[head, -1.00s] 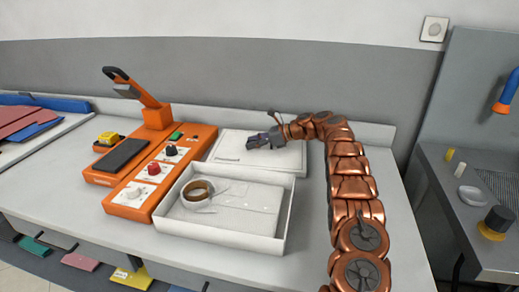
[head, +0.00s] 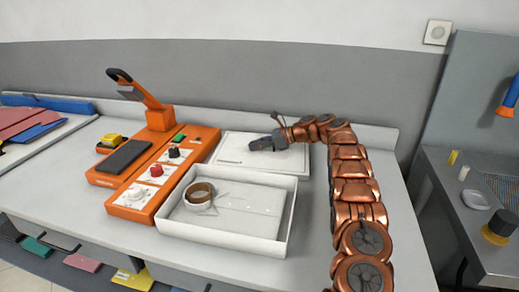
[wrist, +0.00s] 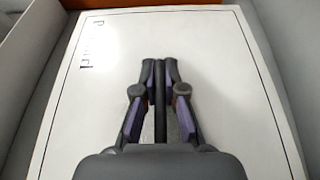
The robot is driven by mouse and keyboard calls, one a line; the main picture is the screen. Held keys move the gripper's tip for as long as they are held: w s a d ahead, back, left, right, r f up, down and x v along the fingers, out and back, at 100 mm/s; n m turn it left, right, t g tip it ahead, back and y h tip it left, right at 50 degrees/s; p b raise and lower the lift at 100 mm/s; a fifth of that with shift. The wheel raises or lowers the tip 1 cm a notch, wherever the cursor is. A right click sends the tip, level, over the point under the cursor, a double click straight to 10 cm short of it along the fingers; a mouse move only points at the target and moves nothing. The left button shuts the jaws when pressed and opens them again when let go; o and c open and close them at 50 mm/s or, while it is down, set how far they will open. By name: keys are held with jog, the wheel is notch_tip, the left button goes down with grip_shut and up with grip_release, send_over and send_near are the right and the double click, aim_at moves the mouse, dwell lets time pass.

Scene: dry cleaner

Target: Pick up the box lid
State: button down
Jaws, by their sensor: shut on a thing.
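The box lid (head: 232,150) is a flat white rectangle with small dark lettering, lying on the table behind the open box (head: 285,235). In the wrist view the lid (wrist: 100,85) fills most of the picture. My gripper (head: 256,145) is over the lid, its fingers pointing left. In the wrist view my gripper (wrist: 160,68) has its fingers close together over the lid's middle. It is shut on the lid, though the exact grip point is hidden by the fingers. The lid appears to lie flat still.
An orange sealing machine (head: 140,208) with a raised lever stands left of the lid. The wall is behind. Bare table (head: 312,225) shows right of the box.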

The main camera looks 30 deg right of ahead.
jog(key=shift+r, duration=0.1)
notch_tip(320, 180, up, 18)
jog(key=p, duration=0.7)
